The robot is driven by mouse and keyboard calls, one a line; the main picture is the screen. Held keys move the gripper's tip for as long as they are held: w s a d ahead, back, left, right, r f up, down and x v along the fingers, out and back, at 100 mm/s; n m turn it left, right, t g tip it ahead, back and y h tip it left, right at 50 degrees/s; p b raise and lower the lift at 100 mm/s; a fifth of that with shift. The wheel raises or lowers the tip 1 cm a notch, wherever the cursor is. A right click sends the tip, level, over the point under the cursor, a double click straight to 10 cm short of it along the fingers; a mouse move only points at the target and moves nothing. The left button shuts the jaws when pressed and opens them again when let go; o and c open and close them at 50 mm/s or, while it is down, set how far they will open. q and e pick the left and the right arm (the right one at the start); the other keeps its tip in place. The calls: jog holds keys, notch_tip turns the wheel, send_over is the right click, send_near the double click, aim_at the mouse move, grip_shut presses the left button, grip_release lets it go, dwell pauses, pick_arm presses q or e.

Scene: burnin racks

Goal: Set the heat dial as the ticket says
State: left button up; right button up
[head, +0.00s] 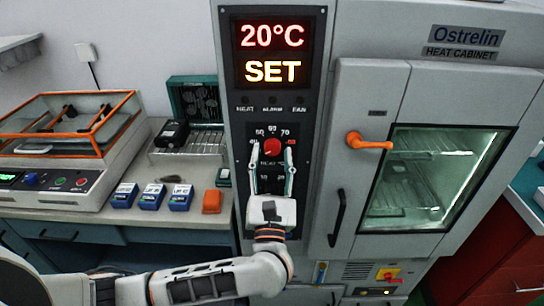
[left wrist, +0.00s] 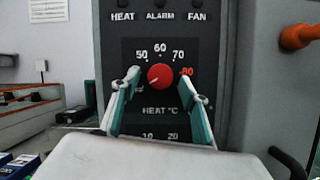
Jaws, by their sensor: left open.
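The heat dial (head: 272,146) is a round red knob on the dark panel of the Ostrelin heat cabinet. In the left wrist view the dial (left wrist: 160,76) has a pale mark toward its lower left, with 50, 60, 70 and a red 80 around it. My left gripper (head: 272,154) is open, its fingers on either side of the dial; whether they touch it is unclear. The display (head: 271,54) reads 20°C SET. A sheet of paper (left wrist: 48,10) hangs on the wall, its text unreadable; I cannot tell whether it is the ticket. My right gripper is not in view.
The cabinet's glass door (head: 440,175) is shut, with an orange handle (head: 368,141) right of the dial. A black handle (head: 337,218) stands below. The bench at left holds several blue packs (head: 151,197), a wire rack (head: 200,140) and an orange-framed unit (head: 68,125).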

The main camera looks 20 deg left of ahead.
pick_arm(q)
jog(key=c, duration=1.1)
